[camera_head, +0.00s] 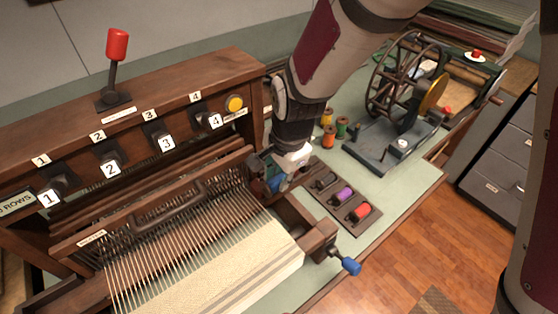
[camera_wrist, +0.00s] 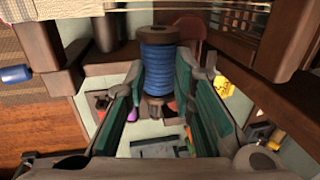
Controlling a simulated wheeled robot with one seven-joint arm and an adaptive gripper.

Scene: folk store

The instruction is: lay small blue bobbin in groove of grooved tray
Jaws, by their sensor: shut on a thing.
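The small blue bobbin (camera_wrist: 158,62), wound with blue thread between brown wooden ends, is held upright in the wrist view. My gripper (camera_wrist: 166,80) is shut on it, with teal finger pads on both sides. In the head view my gripper (camera_head: 272,180) hangs by the right end of the loom, just left of the grooved tray; the bobbin is mostly hidden there. The dark brown grooved tray (camera_head: 330,203) lies on the pale green tabletop. It holds a black bobbin (camera_head: 326,181), a purple bobbin (camera_head: 343,195) and a red bobbin (camera_head: 361,212). Its far end is partly hidden by my gripper.
The wooden loom (camera_head: 165,85) with numbered levers and stretched threads fills the left. A blue-handled crank (camera_head: 350,266) sticks out near the tray. Several thread spools (camera_head: 328,138) stand behind it. A spinning wheel (camera_head: 405,80) stands back right. Tabletop right of the tray is clear.

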